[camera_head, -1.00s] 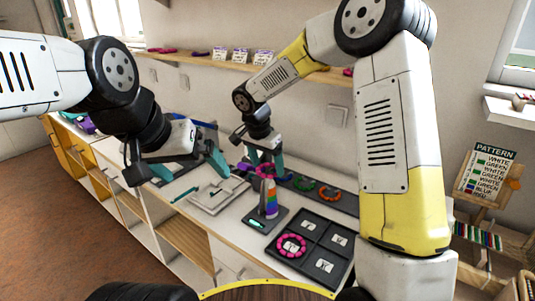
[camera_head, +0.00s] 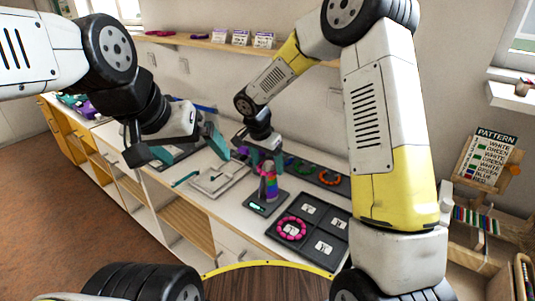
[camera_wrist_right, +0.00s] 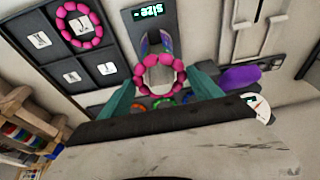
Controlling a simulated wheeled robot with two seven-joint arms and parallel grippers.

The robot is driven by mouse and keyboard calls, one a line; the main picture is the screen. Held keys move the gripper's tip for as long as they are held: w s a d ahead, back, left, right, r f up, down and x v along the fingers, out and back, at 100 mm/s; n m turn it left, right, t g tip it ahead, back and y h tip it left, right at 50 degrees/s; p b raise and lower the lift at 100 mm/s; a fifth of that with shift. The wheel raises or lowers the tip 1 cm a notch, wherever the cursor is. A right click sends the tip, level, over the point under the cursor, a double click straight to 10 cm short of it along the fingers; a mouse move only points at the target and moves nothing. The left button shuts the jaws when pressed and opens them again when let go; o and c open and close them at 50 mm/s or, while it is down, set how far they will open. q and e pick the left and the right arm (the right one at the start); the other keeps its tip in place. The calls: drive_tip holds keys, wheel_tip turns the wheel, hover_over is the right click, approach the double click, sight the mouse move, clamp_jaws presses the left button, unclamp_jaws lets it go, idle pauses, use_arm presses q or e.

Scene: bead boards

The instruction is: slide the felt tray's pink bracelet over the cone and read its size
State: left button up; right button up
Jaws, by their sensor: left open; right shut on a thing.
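The pink bracelet (camera_wrist_right: 181,75) is held between the fingertips of my right gripper (camera_wrist_right: 160,90). In the right wrist view it rings the pale tip of the cone (camera_wrist_right: 148,44). In the head view the striped cone (camera_head: 269,187) stands upright on a dark base, with my right gripper (camera_head: 265,160) at its top. How far down the bracelet sits is hard to tell. The base's display (camera_head: 257,207) shows "size -" in the wrist view. My left gripper (camera_head: 220,145) is open and empty, left of the cone. The felt tray (camera_head: 342,186) lies behind the cone with green and orange bracelets.
A lettered tray (camera_head: 327,228) with compartments stands right of the cone; another pink bracelet (camera_head: 291,228) lies in its near-left compartment. A flat pale board (camera_head: 218,180) lies left of the cone. A pattern card (camera_head: 490,158) stands at the right.

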drive_tip(key=o, duration=1.4)
drive_tip(key=shift+o, duration=0.2)
drive_tip(key=shift+r, duration=0.1)
wheel_tip(320, 180, up, 10)
idle(0.7)
